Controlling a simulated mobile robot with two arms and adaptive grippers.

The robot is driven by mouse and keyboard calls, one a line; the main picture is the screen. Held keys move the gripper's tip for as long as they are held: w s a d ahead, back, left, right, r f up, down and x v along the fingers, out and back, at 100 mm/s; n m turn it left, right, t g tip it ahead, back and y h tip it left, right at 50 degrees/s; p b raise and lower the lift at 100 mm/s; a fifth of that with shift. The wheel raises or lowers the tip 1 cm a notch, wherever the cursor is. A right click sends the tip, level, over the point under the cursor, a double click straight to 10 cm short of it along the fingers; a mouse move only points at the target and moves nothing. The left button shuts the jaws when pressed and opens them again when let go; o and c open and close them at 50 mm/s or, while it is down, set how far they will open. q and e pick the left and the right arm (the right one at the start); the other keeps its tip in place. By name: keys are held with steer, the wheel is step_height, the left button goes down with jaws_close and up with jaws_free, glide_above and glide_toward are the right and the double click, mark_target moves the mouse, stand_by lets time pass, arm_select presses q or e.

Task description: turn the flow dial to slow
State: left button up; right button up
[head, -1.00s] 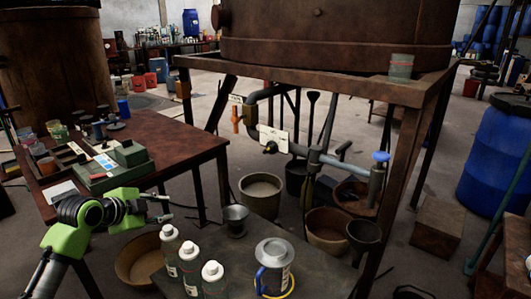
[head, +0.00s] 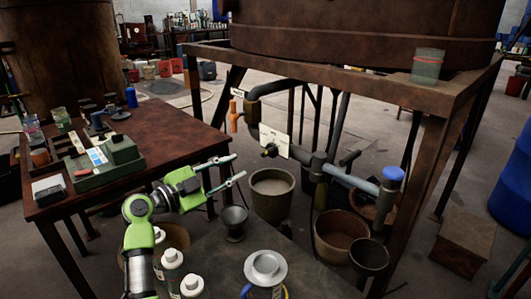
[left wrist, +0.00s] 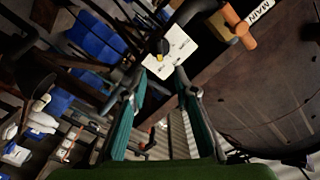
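The flow dial (head: 269,151) appears to be the small dark knob on a white plate (head: 283,142), fixed to the pipe under the big brown vat. In the left wrist view the dial (left wrist: 162,48) is seen with a yellowish part, and the plate (left wrist: 182,54) has marks too small to read. My left gripper (head: 239,168) is open and empty, its fingers pointing toward the dial and apart from it. In the left wrist view the dial lies ahead, beyond the gap between the fingertips (left wrist: 158,80). My right gripper is not in view.
An orange handle (head: 233,118) hangs left of the plate, and a blue-capped pipe end (head: 393,174) is to the right. A bucket (head: 271,212) stands below the dial. White-capped bottles (head: 172,258) and a metal jug (head: 265,268) stand in front. A brown table (head: 165,135) is left.

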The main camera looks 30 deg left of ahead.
mark_target(265, 154)
arm_select(q)
steer(key=x, duration=1.1)
steer(key=shift+w+d+p, duration=0.1)
steer(key=shift+w+p, duration=0.15)
steer(key=shift+p, duration=0.1)
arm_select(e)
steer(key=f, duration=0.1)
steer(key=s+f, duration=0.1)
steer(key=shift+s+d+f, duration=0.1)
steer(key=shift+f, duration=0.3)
arm_select(q)
steer(key=shift+f, duration=0.1)
jaws_close()
